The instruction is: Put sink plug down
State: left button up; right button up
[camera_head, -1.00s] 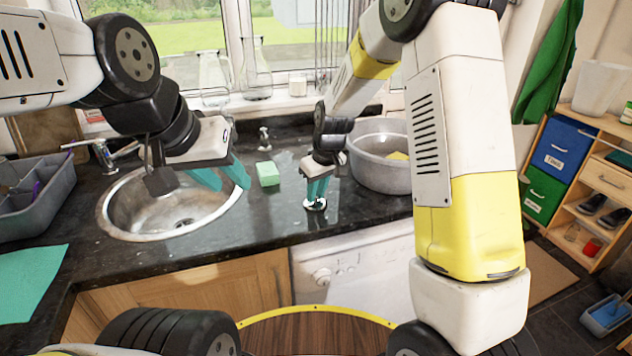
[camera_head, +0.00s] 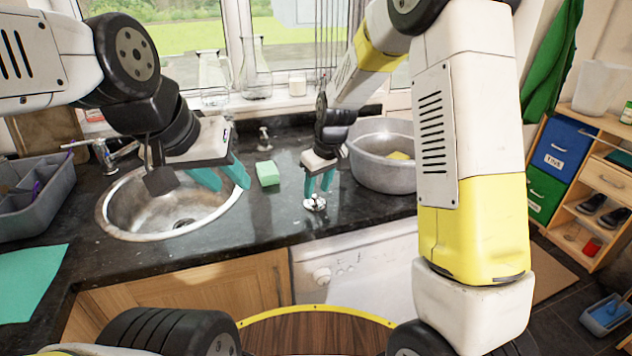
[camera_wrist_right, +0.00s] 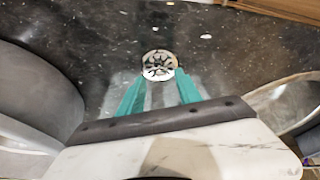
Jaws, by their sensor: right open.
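The sink plug (camera_head: 315,204) is a small metal disc lying on the dark granite worktop, to the right of the sink. In the right wrist view the plug (camera_wrist_right: 159,65) shows as a round patterned disc just beyond the fingertips. My right gripper (camera_head: 318,191) is open just above the plug, its teal fingers pointing down and apart. The right wrist view shows the same fingers (camera_wrist_right: 160,88) with a gap between them and nothing held. My left gripper (camera_head: 222,183) hangs over the round steel sink (camera_head: 128,228), with its teal fingers spread and empty.
A green sponge (camera_head: 267,173) lies behind and left of the plug. A grey basin (camera_head: 382,178) stands close to the right gripper's right side. A grey caddy (camera_head: 40,205) and a teal cloth (camera_head: 28,283) are at the left. The worktop's front edge is near the plug.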

jog(key=v, duration=1)
jog(key=s+d+r+m+t, duration=0.1)
jog(key=s+d+r+m, duration=0.1)
jog(key=s+d+r, duration=0.3)
jog(key=s+d+r+m+t, duration=0.1)
jog(key=s+d+r+m, duration=0.2)
jog(key=s, duration=0.4)
jog(key=s+d+r+m+t, duration=0.1)
jog(key=s+d, duration=0.3)
jog(key=s, duration=0.7)
jog(key=shift+s+r+m+t, duration=0.4)
